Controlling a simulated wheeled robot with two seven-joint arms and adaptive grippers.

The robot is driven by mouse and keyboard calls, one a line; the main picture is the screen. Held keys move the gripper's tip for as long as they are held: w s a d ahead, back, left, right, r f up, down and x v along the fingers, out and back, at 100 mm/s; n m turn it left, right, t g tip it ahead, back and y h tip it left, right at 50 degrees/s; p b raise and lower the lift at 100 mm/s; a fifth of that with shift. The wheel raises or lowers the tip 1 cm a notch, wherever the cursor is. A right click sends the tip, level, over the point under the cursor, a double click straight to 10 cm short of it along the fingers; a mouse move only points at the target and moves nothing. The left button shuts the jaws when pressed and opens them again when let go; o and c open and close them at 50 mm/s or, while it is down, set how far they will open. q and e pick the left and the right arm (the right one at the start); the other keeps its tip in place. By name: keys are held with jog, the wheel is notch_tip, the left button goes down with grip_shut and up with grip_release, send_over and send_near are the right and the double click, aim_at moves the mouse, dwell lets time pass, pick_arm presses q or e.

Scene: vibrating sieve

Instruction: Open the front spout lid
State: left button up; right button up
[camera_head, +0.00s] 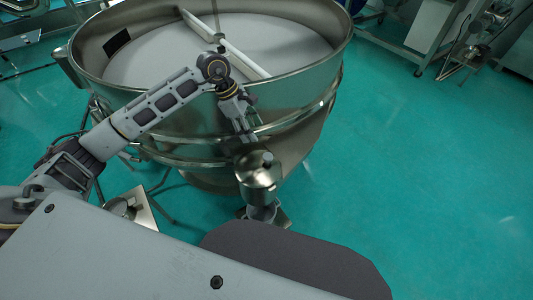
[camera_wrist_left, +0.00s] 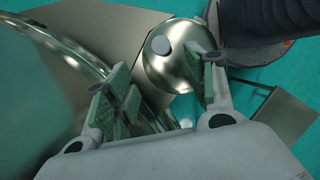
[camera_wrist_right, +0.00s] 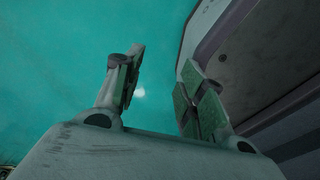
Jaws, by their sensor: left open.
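The front spout lid (camera_head: 252,163) is a shiny round metal cap with a small pale knob (camera_head: 267,158). It appears to sit shut on the spout at the front of the sieve. My left gripper (camera_head: 244,134) is open and empty, just behind the lid and near the sieve wall. In the left wrist view, the lid (camera_wrist_left: 186,66) and knob (camera_wrist_left: 161,46) lie beyond the open fingers, and the right finger overlaps the lid's edge. I cannot tell whether it touches. My right gripper (camera_wrist_right: 162,66) is open and empty above the floor, seen only in the right wrist view.
The large round steel sieve (camera_head: 170,125) fills the top middle, with a pale bar (camera_head: 235,50) across its mesh. A metal plate with a round fitting (camera_head: 146,208) stands at lower left. Metal equipment (camera_head: 430,30) stands at the upper right. The green floor (camera_head: 430,150) on the right is clear.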

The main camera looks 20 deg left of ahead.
aim_at(267, 156)
pick_arm(q)
jog(key=p+x, duration=0.1)
jog(key=x, duration=1)
jog(key=shift+s+d+f, duration=0.1)
jog(key=shift+f, duration=0.25)
jog(key=shift+d+f, duration=0.2)
jog(key=shift+f, duration=0.4)
jog(key=shift+d+f, duration=0.15)
jog(key=shift+f, duration=0.15)
pick_arm(e)
jog(key=shift+s+a+r, duration=0.1)
jog(key=shift+a+r, duration=0.15)
jog(key=shift+a, duration=0.25)
jog(key=shift+a+r, duration=0.25)
jog(key=shift+a, duration=0.2)
